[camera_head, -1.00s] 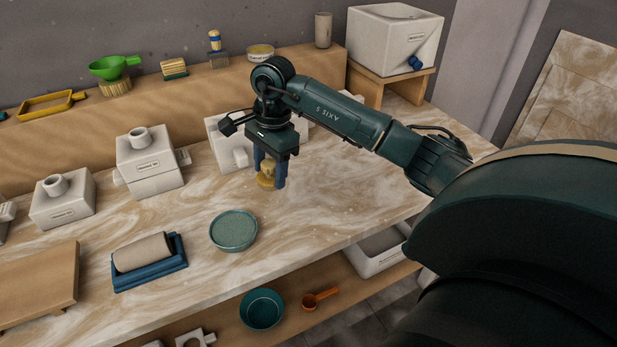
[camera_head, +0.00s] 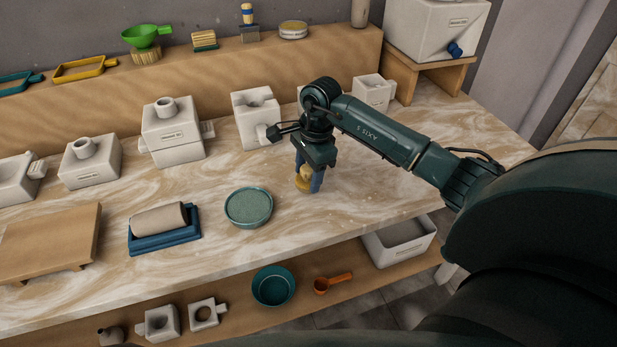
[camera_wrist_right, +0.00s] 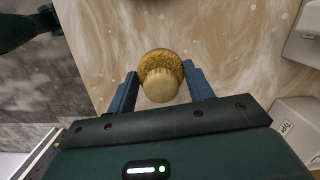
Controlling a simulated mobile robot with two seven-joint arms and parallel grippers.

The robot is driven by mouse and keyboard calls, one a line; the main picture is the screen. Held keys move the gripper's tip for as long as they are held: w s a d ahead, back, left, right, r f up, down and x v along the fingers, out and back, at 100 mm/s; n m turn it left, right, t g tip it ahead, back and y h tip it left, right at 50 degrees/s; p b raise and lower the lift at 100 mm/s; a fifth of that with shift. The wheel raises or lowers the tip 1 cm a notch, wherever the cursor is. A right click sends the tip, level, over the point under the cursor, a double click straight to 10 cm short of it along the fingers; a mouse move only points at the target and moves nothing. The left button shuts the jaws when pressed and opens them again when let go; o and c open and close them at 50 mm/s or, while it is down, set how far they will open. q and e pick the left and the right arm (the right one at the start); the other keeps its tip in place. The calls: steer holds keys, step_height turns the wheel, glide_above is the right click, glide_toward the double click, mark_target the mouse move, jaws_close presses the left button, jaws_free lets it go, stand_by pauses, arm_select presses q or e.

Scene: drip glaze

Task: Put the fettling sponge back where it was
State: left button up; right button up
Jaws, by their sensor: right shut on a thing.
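The fettling sponge, as I take it, is a round yellow-brown piece with a pale rounded knob (camera_head: 303,183). It is between the blue fingers of my right gripper (camera_head: 308,178), over the marbled worktop to the right of a round teal dish (camera_head: 249,208). In the right wrist view the sponge (camera_wrist_right: 161,62) shows with its knob toward the gripper (camera_wrist_right: 160,88), a finger on each side. I cannot tell whether its underside touches the worktop. My left gripper is not in view.
White block moulds (camera_head: 172,132) stand along the back of the worktop below a wooden ledge (camera_head: 210,72) with small tools. A roller in a blue tray (camera_head: 164,240) lies left of the dish. The worktop (camera_head: 370,195) right of the gripper is clear. A lower shelf holds a teal bowl (camera_head: 273,287).

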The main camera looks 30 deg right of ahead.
step_height(320, 180, down, 2)
steer(key=shift+f, duration=0.1)
steer(key=shift+f, duration=0.2)
steer(key=o, duration=0.7)
steer(key=shift+r, duration=0.1)
steer(key=o, duration=0.3)
